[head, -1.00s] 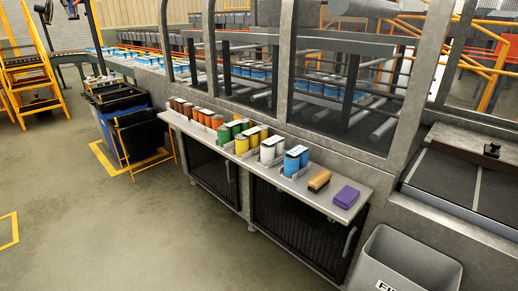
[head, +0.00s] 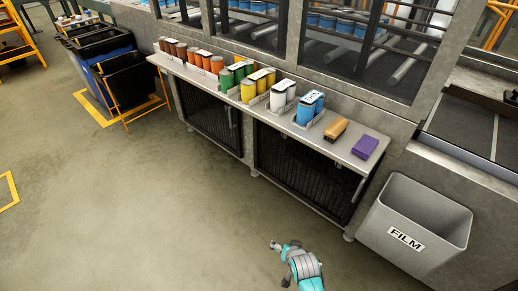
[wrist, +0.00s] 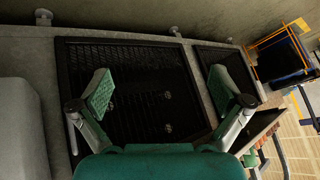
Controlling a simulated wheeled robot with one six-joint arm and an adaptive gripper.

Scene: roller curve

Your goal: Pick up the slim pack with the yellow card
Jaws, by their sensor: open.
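Several packs of paired cans stand in a row on the grey counter (head: 205,72). A yellow-can pack (head: 257,86) stands between a green-can pack (head: 234,76) and a white-can pack (head: 284,95). A blue-can pack (head: 308,107) is to the right of the white one. Light tops or cards show on several packs; I cannot tell which card is yellow. My gripper (wrist: 162,93) is open and empty, its green-padded fingers wide apart in front of the dark mesh cabinet front. In the head view my gripper is low in front of the counter, well apart from the packs.
A brown block (head: 336,130) and a purple block (head: 365,147) lie at the counter's right end. A grey FILM bin (head: 418,222) stands to the right. Dark bins (head: 98,42) stand at the left. Mesh cabinets (head: 297,165) are under the counter. The floor in front is clear.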

